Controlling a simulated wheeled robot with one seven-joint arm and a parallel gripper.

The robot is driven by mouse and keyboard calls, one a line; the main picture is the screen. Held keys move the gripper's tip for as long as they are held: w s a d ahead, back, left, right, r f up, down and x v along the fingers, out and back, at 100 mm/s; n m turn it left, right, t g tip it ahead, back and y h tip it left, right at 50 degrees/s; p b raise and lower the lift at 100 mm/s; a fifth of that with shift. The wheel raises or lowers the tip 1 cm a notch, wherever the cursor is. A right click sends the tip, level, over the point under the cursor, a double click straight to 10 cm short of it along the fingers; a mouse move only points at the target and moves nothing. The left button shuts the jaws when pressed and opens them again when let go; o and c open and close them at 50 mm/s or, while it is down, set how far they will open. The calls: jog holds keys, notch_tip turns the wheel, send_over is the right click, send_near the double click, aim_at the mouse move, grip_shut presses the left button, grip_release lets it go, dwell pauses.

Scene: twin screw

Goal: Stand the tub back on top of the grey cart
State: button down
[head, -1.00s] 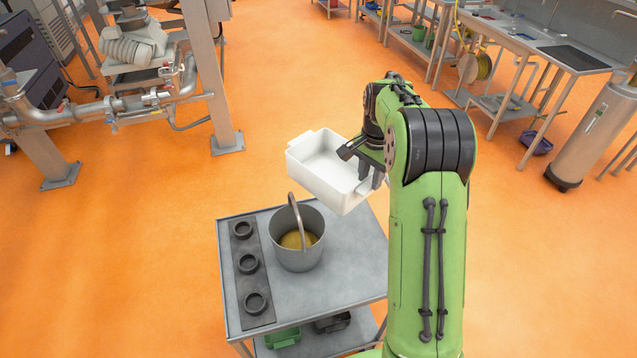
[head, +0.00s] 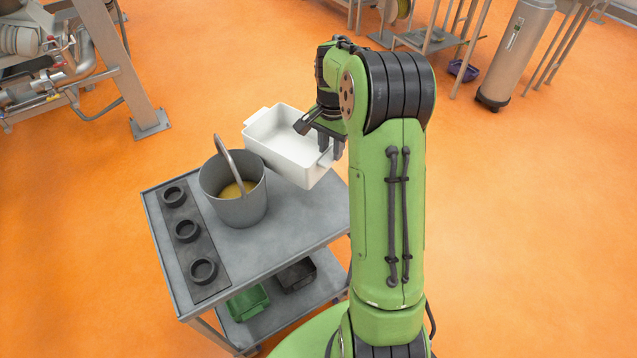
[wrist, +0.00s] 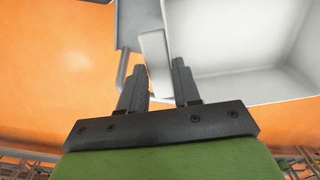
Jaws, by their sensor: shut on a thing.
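The white rectangular tub (head: 290,140) hangs in the air by its near-right end, roughly level, at the far right of the grey cart (head: 270,245). Its base looks higher than the cart top, but how much of it is over the top I cannot tell. My gripper (head: 331,150) is shut on the handle at the tub's near end. In the wrist view, my gripper's fingers (wrist: 160,66) stand either side of the tub's handle (wrist: 157,62), and the tub's empty inside (wrist: 235,40) shows at the upper right.
A grey bucket (head: 248,210) with yellow contents and a raised handle stands on the cart top. A dark strip with round holders (head: 187,231) lies along the left side. The near-right top is bare. Green (head: 247,301) and black (head: 296,275) bins sit on the lower shelf.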

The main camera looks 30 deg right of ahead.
notch_tip(320, 180, down, 12)
jog(key=b, duration=0.1)
jog(key=shift+f+b, duration=0.25)
jog(key=shift+b, duration=0.15)
jog(key=c, duration=0.8)
grip_release()
